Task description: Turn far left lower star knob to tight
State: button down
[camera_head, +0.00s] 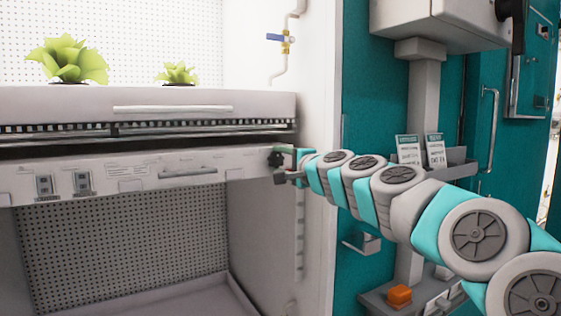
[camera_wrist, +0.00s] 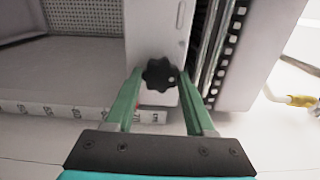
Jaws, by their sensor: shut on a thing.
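A black star knob (camera_wrist: 159,74) sits on the end of a pale shelf bracket in the wrist view. In the head view the knob (camera_head: 275,159) shows at the right end of the lower white shelf front. My gripper (camera_wrist: 160,82) has its two green fingers on either side of the knob, closed on its lobes. In the head view my gripper (camera_head: 287,165) reaches the knob from the right, with the arm stretched out toward it. Whether the knob is tight cannot be told.
A white tray (camera_head: 200,101) with green plants stands above the lower shelf front (camera_head: 130,183). A blue-handled valve on a pipe (camera_head: 285,45) is on the chamber wall. Teal cabinet panels, a door handle (camera_head: 490,130) and an orange block (camera_head: 399,295) are at the right.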

jog(key=shift+c, duration=1.3)
grip_release()
jog(key=shift+s+d, duration=0.1)
jog(key=shift+d, duration=0.05)
jog(key=v, duration=0.7)
jog(key=shift+s+d+b, duration=0.15)
jog(key=shift+s+b, duration=0.1)
jog(key=shift+b, duration=0.2)
jog(key=s+a+f+n+g+h, duration=0.25)
jog(key=s+f+n+g, duration=0.7)
jog(key=s+f, duration=1.2)
jog(key=s+d+f+n+g+h, duration=0.1)
jog(key=s+d+f+g+h, duration=0.2)
jog(key=s+d+f, duration=0.6)
jog(key=s+d+f+n+g+h, duration=0.1)
jog(key=s+d+f+g+h, duration=0.3)
jog(key=s+d+f, duration=0.5)
jog(key=s+f, duration=0.1)
jog(key=s, duration=0.5)
jog(key=shift+f, duration=0.3)
